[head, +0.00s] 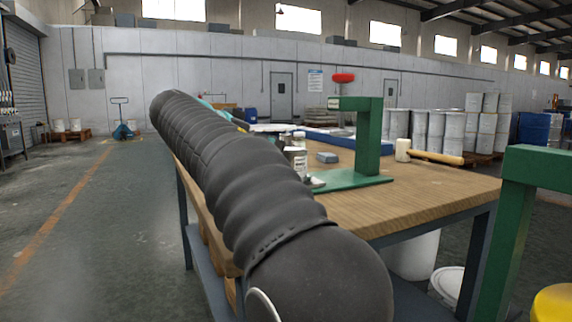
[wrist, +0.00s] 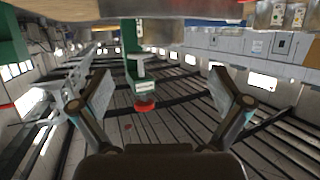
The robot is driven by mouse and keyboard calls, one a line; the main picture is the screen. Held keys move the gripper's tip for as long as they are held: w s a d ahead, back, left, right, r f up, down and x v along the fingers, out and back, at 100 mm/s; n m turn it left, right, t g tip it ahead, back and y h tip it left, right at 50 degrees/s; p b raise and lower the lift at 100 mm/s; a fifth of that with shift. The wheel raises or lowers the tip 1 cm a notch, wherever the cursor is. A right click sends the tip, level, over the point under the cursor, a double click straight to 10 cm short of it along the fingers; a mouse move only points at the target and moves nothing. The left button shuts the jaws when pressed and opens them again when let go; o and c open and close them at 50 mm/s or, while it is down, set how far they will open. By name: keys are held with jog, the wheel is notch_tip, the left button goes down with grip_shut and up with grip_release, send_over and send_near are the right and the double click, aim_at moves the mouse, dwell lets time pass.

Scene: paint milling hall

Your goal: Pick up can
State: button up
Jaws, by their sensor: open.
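A small pale can with a label (head: 296,160) stands on the wooden table, partly hidden behind my black arm in the head view. Another small container (head: 299,138) shows just behind it. In the wrist view, which is upside down, labelled containers, one of them (wrist: 298,15), stand at the top right edge, cut off by the frame. I cannot match them surely to the can. My gripper (wrist: 160,72) is open, its two fingers spread wide with nothing between them. In the head view my arm hides the gripper.
A green stand (head: 370,140) with a red knob (head: 343,77) rises from the wooden table (head: 430,200). A grey-blue block (head: 327,158) lies near its base. A white cylinder (head: 402,150) stands right of it. Another green frame (head: 490,230) is at the right.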

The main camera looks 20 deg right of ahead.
aim_at(285, 150)
jog(key=x, duration=0.8)
jog(key=shift+w+d, duration=0.2)
jog(key=shift+w, duration=0.05)
jog(key=shift+r+x, duration=0.15)
jog(key=shift+x, duration=0.75)
jog(key=shift+r+x, duration=0.15)
jog(key=shift+x, duration=0.7)
jog(key=shift+r+x, duration=0.2)
jog(key=shift+x, duration=0.7)
jog(key=shift+w+d, duration=0.1)
jog(key=c, duration=1.6)
jog(key=shift+r, duration=0.15)
jog(key=shift+c, duration=0.2)
